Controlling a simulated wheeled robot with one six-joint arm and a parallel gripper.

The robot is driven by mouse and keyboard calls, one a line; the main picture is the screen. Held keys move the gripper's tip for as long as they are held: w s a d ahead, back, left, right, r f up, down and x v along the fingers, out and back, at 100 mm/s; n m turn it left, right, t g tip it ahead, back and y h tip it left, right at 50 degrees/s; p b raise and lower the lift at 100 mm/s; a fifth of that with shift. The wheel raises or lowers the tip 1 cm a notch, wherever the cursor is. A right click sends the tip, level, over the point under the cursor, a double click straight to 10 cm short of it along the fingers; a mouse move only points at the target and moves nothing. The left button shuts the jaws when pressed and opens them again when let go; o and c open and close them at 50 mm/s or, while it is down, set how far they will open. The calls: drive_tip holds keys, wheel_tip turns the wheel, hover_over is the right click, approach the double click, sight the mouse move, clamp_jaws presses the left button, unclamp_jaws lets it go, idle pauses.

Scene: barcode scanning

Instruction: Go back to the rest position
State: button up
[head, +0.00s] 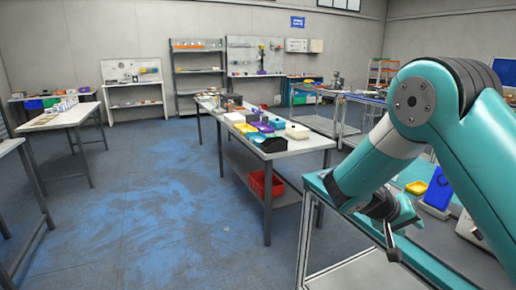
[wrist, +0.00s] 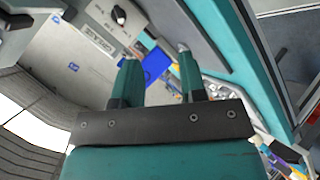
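My gripper (wrist: 156,54) shows in the wrist view with its two fingers apart and nothing visible held between them. A blue object (wrist: 157,66) shows beyond the fingers, and I cannot tell its distance. In the head view my teal arm comes in from the right and bends down, with my gripper (head: 391,243) low over the near edge of the teal-edged workbench (head: 317,186). Its fingers are too small there to judge.
On that workbench are a blue stand (head: 438,189), a yellow tray (head: 416,187) and a white device (head: 468,226), partly behind my arm. A long table (head: 310,144) with several coloured bins stands at centre, a red crate (head: 262,184) beneath. The blue-stained floor (head: 150,210) at left is clear.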

drive_tip(key=s+a+r+n+y, duration=0.3)
drive_tip(key=s+a+r+y, duration=0.1)
drive_tip(key=s+a, duration=0.4)
drive_tip(key=s+a+r+n+g+y, duration=0.1)
drive_tip(key=s+a+r+n+y, duration=0.3)
drive_tip(key=s, duration=0.6)
drive_tip(key=s+a+r+n+y, duration=0.3)
drive_tip(key=s+a+r+y, duration=0.2)
drive_tip(key=s+a, duration=0.5)
drive_tip(key=shift+a+n+y, duration=0.4)
drive_tip(key=shift+a+y, duration=0.4)
drive_tip(key=shift+y, duration=0.2)
